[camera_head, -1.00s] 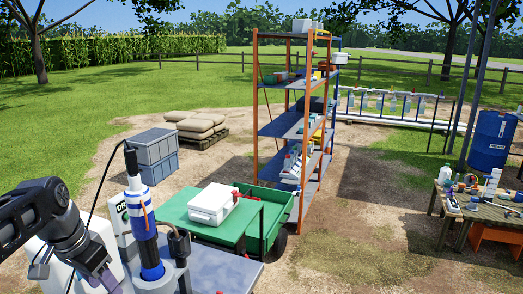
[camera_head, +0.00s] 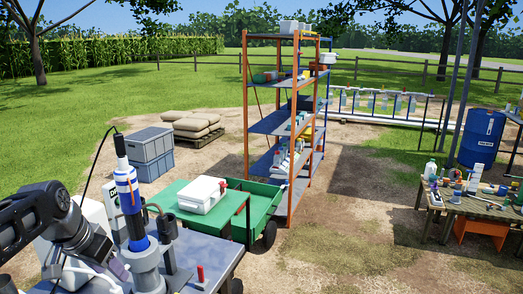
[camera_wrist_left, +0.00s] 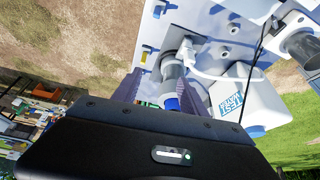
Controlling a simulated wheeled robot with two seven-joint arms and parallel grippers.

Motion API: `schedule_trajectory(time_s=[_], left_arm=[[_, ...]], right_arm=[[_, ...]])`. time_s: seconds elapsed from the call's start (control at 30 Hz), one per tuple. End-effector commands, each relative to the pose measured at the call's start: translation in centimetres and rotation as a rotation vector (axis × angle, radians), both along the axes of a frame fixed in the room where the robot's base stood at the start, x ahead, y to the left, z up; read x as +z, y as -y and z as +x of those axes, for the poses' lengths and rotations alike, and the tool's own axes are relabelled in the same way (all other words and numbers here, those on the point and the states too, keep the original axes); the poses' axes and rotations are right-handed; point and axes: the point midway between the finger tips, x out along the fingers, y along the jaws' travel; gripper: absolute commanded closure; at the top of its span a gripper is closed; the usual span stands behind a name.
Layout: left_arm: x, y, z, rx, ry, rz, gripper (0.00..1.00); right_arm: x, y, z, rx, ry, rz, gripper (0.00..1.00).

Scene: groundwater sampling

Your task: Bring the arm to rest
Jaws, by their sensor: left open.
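My left arm comes in from the lower left in the head view. Its dark wrist bends down to my left gripper (camera_head: 118,278), which is partly cut off by the bottom edge. In the left wrist view my left gripper (camera_wrist_left: 156,92) has its two purple-grey fingers apart. A grey cylinder with a blue end (camera_wrist_left: 172,85) shows between and beyond the fingers; I cannot tell how far off it is. My right gripper is not in view.
Close to the arm stand a blue-and-white upright tube (camera_head: 127,185) and a grey bench top (camera_head: 205,250). A white "TEST WATER" container (camera_wrist_left: 235,95) shows in the wrist view. Beyond are a green cart (camera_head: 262,205) with a white box (camera_head: 202,195), and a shelf rack (camera_head: 270,122).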

Motion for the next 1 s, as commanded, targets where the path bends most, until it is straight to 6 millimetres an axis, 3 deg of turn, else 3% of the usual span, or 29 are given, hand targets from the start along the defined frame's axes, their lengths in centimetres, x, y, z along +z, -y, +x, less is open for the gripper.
schedule_trajectory(time_s=[0.13,0.27,0.37,0.47,0.57,0.67,0.77,0.9,1.0], left_arm=[[-0.8,0.7,2.2,0.049,0.085,-0.021,0.50],[-4.2,2.5,4.7,0.093,0.143,-0.063,0.50],[-8.2,4.6,6.3,0.127,0.171,-0.105,0.50],[-13.8,7.6,7.2,0.161,0.180,-0.161,0.50],[-21.2,11.4,6.8,0.201,0.162,-0.227,0.50],[-28.5,15.3,4.9,0.242,0.125,-0.285,0.50],[-35.2,19.0,1.5,0.275,0.068,-0.331,0.50],[-43.4,23.6,-5.2,0.307,-0.047,-0.374,0.50],[-48.0,26.4,-10.9,0.309,-0.149,-0.388,0.50]], right_arm=[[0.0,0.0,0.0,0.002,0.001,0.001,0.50],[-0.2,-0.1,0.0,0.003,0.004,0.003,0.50],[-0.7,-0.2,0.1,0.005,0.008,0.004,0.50],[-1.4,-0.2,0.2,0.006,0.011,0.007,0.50],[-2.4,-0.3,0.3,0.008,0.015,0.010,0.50],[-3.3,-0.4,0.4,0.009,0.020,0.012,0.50],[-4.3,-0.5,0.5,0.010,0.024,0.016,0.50],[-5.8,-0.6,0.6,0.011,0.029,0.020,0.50],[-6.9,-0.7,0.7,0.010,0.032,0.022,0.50]])
